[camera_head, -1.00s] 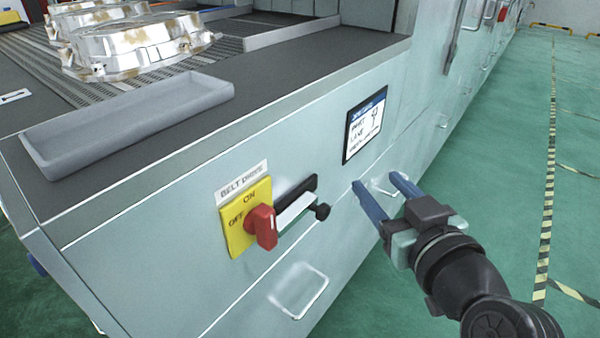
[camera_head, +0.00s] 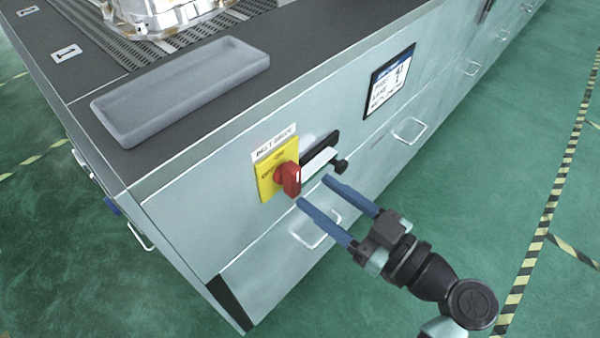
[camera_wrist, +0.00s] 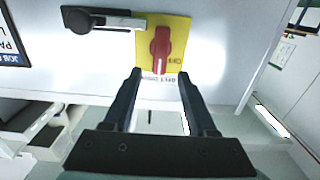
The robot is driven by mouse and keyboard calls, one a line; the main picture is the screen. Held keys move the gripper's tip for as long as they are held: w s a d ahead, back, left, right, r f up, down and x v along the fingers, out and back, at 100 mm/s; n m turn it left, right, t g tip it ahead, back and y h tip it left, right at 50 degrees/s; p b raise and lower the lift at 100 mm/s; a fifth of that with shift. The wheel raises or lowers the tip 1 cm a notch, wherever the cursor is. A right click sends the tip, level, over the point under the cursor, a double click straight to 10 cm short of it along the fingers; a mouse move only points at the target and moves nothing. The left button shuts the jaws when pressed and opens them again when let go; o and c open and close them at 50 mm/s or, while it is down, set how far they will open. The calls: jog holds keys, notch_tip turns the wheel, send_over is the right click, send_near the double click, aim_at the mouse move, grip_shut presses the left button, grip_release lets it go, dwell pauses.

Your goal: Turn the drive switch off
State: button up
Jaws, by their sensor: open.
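The drive switch is a red rotary knob (camera_head: 291,179) on a yellow plate (camera_head: 266,186) on the pale cabinet front, under a belt drive label (camera_head: 274,142). Its handle stands upright, in line with the ON mark above it; the OFF mark is at its left. My gripper (camera_head: 314,190) is open and empty, its blue fingers pointing at the panel just right of the knob. In the wrist view, which is upside down, the red knob (camera_wrist: 161,50) lies just beyond and between the fingertips (camera_wrist: 160,74), apparently not touched.
A black latch-like fitting with a white strip (camera_head: 319,160) and dark knob sits right of the switch. Drawer handles (camera_head: 318,230) stick out below and right. A sign (camera_head: 390,79) hangs on the panel. A grey tray (camera_head: 182,90) and castings (camera_head: 160,15) lie on top.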

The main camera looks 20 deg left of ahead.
aim_at(298, 178)
jog(key=x, duration=0.5)
jog(key=shift+w+a, duration=0.1)
jog(key=shift+a, duration=0.1)
grip_shut()
